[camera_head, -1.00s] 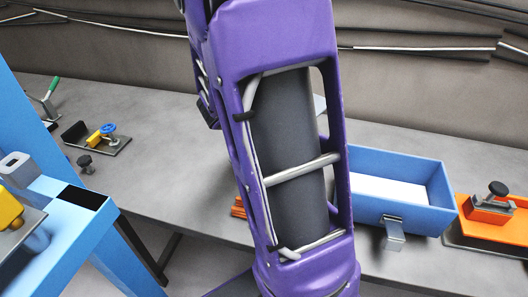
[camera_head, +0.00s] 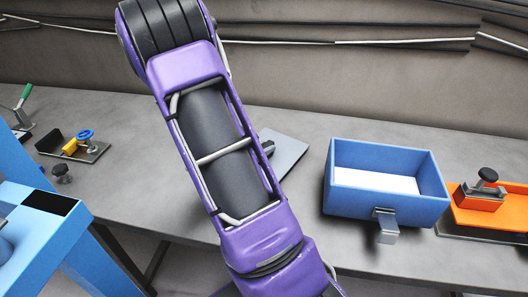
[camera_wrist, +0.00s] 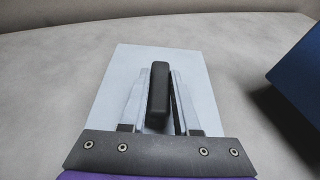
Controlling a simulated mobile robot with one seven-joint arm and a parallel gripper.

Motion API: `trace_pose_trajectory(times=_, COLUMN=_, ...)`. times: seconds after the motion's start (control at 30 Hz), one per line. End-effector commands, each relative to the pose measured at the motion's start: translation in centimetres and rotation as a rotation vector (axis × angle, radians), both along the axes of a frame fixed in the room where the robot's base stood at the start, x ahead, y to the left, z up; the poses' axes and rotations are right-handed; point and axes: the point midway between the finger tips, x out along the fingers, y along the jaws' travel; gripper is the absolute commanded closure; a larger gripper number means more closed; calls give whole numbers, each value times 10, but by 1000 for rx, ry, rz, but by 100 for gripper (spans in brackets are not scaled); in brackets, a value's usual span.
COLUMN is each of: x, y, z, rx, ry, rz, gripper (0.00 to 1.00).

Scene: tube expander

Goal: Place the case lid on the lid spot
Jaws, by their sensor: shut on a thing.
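The case lid is a flat light grey plate (camera_wrist: 194,83) with a black upright handle (camera_wrist: 158,92) in the wrist view. My gripper (camera_wrist: 159,78) is shut on this handle, one finger on each side. The lid (camera_head: 288,154) also shows in the head view, partly behind my purple arm, level at or just above the grey table; I cannot tell if it touches. The open blue case (camera_head: 410,207) stands to its right, with a white floor and a metal latch in front. No marked lid spot can be made out; the lid may cover it.
An orange fixture (camera_head: 485,215) with a black knob stands right of the case. A small clamp plate (camera_head: 75,148) with blue and yellow parts and a black knob (camera_head: 61,173) are at the left. A light blue stand (camera_head: 40,235) is front left. The table (camera_head: 470,155) is bare behind the case.

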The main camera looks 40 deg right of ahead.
Motion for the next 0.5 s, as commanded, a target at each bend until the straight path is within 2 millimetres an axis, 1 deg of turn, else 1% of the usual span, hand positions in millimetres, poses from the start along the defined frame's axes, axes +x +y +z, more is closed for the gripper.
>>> trace_pose_trajectory(times=0.03, x=0, y=-1, z=-7, rx=-3, ry=1, rz=0, gripper=100)
trace_pose_trajectory(times=0.07, x=0, y=-1, z=-9, rx=-2, ry=1, rz=1, gripper=100)
trace_pose_trajectory(times=0.3, x=0, y=0, z=-9, rx=-2, ry=-2, rz=1, gripper=100)
trace_pose_trajectory(times=0.4, x=0, y=0, z=-13, rx=-2, ry=-2, rz=1, gripper=100)
trace_pose_trajectory(times=0.43, x=0, y=0, z=-13, rx=0, ry=0, rz=1, gripper=68)
trace_pose_trajectory(times=0.5, x=0, y=0, z=-12, rx=0, ry=0, rz=1, gripper=56)
